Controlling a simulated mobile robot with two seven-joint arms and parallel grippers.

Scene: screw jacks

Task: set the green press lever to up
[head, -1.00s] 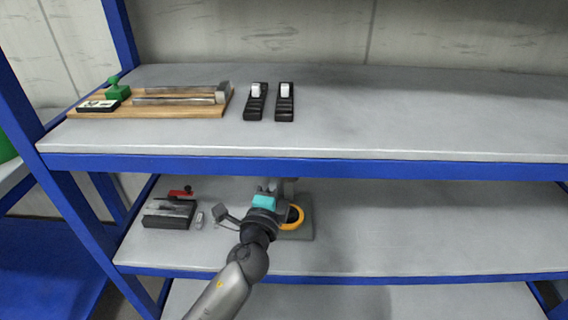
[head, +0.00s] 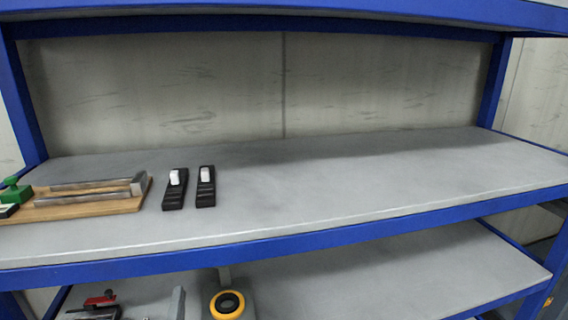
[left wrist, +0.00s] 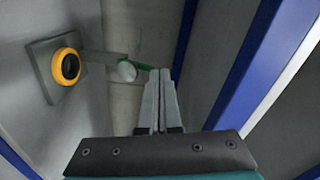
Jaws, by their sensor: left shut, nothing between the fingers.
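The yellow ring with a black centre (left wrist: 67,66) is on a grey plate to the left. The ring also shows in the head view (head: 228,305), on the lower shelf. The lever is not clear in the head view, and I cannot tell its position. My right gripper is not in view.
On the upper shelf, a wooden board (head: 90,204) carries metal bars and a green clamp (head: 14,191). Two black switches (head: 175,190) (head: 205,188) stand beside it. A red-handled device (head: 100,301) is on the lower shelf. The upper shelf is clear to the right.

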